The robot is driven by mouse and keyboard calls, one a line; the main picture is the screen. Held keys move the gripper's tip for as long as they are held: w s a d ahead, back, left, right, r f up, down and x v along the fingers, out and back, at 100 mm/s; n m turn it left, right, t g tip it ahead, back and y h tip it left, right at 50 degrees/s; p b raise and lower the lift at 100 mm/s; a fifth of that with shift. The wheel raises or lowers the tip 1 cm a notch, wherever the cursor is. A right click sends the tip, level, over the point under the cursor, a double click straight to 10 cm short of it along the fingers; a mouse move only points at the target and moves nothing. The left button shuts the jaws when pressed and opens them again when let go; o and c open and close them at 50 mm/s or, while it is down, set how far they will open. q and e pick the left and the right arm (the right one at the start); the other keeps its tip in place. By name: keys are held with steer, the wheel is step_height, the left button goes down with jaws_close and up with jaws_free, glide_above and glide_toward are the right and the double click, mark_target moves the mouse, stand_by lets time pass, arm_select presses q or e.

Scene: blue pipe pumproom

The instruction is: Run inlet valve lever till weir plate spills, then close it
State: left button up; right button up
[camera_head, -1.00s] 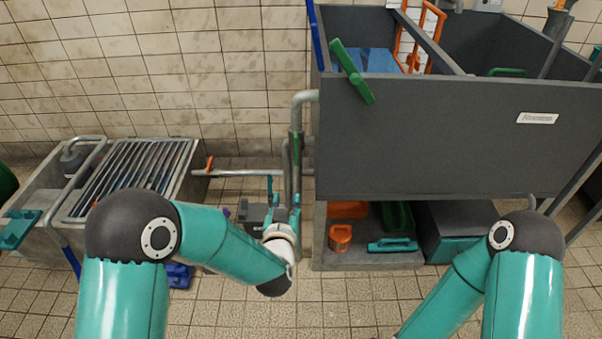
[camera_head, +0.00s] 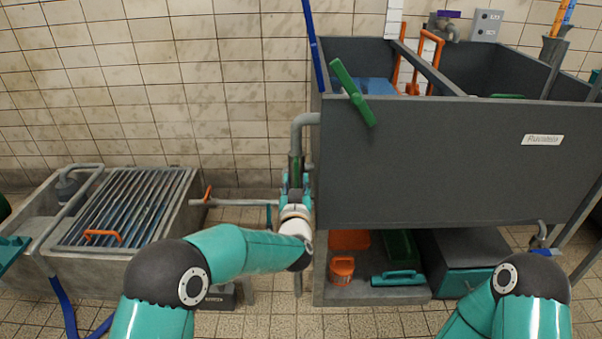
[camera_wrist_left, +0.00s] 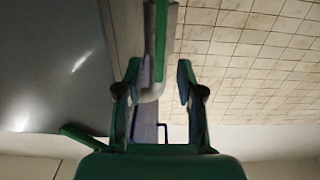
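A long green lever (camera_head: 295,166) lies upright along the grey inlet pipe (camera_head: 300,135) at the left of the dark tank. In the left wrist view the green lever (camera_wrist_left: 161,40) stands ahead of my open fingers, roughly in line with the gap between them. My left gripper (camera_head: 292,182) is open around the pipe's line, below the bend; I cannot tell whether it touches. It also shows in the left wrist view (camera_wrist_left: 158,80). The tank (camera_head: 430,150) has a blue surface (camera_head: 375,86) inside; I cannot make out the weir plate or any spill. My right gripper is out of view.
A green handle (camera_head: 353,92) slants across the tank's front rim. An orange lever (camera_head: 207,195) is on a low horizontal pipe. A grated concrete basin (camera_head: 125,205) stands left. An orange canister (camera_head: 341,270) and a teal tool (camera_head: 397,278) lie under the tank.

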mark_target(296, 173)
arm_select(q)
steer(key=shift+w, duration=2.6)
jaws_close()
steer(key=shift+f, duration=0.1)
